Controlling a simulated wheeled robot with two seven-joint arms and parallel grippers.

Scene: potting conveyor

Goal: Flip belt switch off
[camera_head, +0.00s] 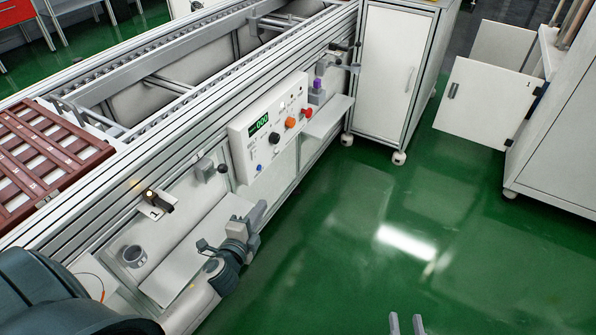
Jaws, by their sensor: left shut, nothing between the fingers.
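A white control panel (246,150) is mounted on the side of the conveyor, with a green-lit display (258,124), an orange knob (290,123), a red button (307,113), a black knob (274,138) and a blue button (260,167). I cannot tell which control is the belt switch, or its position. My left gripper (257,212) is shut and empty, below the panel and apart from it in the picture. My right gripper (406,323) shows only its two fingertips at the bottom edge; they are apart, with nothing visible between them.
The conveyor frame (130,125) runs diagonally, with a brown slatted tray (45,155) at left. White shelves (328,117) jut out beside the panel. A grey cup (132,256) stands near my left arm. A white cabinet (390,75) stands beyond; the green floor (350,230) at right is clear.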

